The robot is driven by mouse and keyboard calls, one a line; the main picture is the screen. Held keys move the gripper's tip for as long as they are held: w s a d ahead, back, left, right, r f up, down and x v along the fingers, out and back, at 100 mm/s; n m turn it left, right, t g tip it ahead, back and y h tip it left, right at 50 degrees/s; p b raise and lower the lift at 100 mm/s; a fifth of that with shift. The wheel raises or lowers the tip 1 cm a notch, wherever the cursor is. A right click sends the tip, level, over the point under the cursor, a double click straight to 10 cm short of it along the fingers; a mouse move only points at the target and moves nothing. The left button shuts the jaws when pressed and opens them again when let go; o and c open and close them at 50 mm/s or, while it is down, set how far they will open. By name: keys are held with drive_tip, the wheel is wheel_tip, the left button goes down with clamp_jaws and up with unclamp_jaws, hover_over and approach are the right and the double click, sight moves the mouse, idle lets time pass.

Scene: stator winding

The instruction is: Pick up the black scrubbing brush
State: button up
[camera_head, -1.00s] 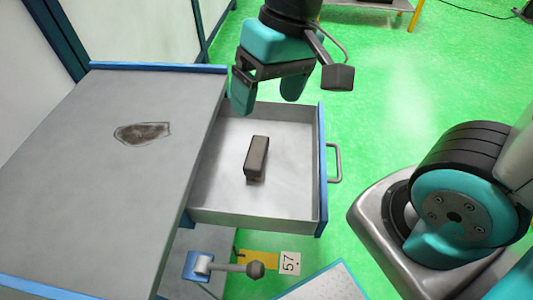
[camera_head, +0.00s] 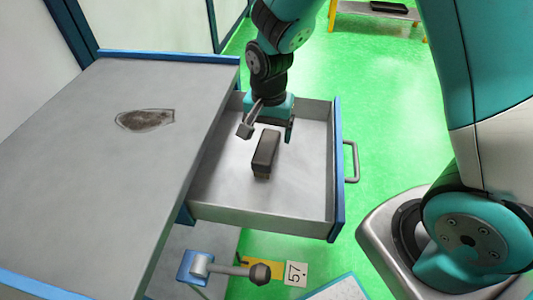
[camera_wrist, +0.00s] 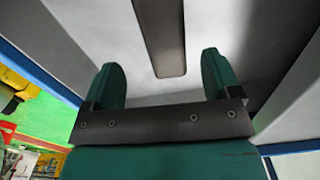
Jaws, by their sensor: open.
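The black scrubbing brush (camera_head: 265,152) lies in the open drawer (camera_head: 220,185), a dark oblong block with a lighter underside. In the wrist view the brush (camera_wrist: 163,35) runs from the top edge down to a point ahead of and between my two fingers. My gripper (camera_head: 277,128) is over the back part of the drawer, just behind the brush. In the wrist view my gripper's teal fingers (camera_wrist: 163,82) are spread apart with nothing between them. The fingertips are partly hidden in the head view.
The drawer has raised walls and a front handle (camera_head: 351,162). A lever with a round knob (camera_head: 260,273) stands below the drawer near a tag marked 57 (camera_head: 296,273).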

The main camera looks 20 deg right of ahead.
sight(267, 145)
drive_tip(key=shift+w+a+f, duration=0.1)
drive_tip(key=shift+w+f, duration=0.05)
drive_tip(key=shift+f, duration=1.35)
drive_tip(key=shift+w+f, duration=0.15)
drive_tip(key=shift+f, duration=1.35)
drive_tip(key=c, duration=1.1)
drive_tip(key=shift+r, duration=0.15)
